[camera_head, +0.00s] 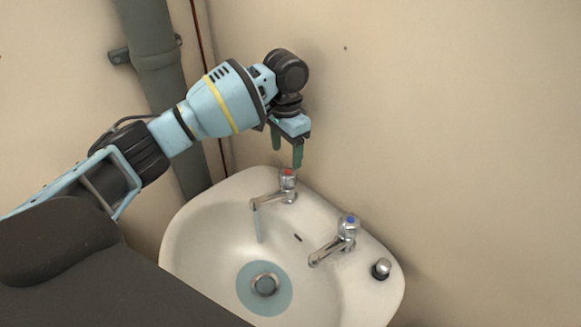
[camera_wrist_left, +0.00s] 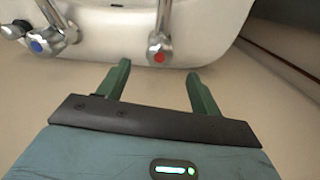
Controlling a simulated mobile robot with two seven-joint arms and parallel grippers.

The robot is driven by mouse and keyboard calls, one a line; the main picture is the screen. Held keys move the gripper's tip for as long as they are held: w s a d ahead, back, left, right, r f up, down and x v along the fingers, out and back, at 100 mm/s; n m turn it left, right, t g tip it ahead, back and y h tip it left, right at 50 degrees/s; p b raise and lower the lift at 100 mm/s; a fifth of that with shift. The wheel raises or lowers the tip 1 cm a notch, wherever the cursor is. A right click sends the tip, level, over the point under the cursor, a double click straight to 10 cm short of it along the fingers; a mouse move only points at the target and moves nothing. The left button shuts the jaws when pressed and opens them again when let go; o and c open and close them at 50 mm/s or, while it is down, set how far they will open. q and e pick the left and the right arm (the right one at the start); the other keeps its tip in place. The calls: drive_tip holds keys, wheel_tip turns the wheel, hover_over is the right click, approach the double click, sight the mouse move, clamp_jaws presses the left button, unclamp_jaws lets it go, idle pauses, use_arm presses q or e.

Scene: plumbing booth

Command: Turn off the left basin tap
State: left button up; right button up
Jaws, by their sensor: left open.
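The left basin tap (camera_head: 287,181) has a chrome body and a red-marked knob, and stands on the back left rim of the white basin (camera_head: 190,235). A stream of water falls from its spout. In the left wrist view the red-marked tap (camera_wrist_left: 159,50) is just beyond the fingertips, roughly between their lines. My left gripper (camera_head: 286,158) is open and points down, just above the red knob. Its two green fingers (camera_wrist_left: 157,78) are apart with nothing between them. My right gripper is not in view.
A second tap with a blue mark (camera_head: 347,228) stands to the right on the rim; it also shows in the left wrist view (camera_wrist_left: 50,40). A dark-based plug (camera_head: 381,268) sits on the right rim. A grey pipe (camera_head: 155,60) runs down the wall behind my left arm.

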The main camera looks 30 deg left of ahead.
sight(286, 172)
use_arm(q)
drive_tip(key=shift+s+f, duration=0.15)
drive_tip(key=shift+f, duration=0.15)
drive_tip(key=shift+f+b, duration=0.3)
drive_tip(key=shift+f, duration=3.3)
drive_tip(key=shift+c, duration=0.4)
drive_tip(key=c, duration=0.9)
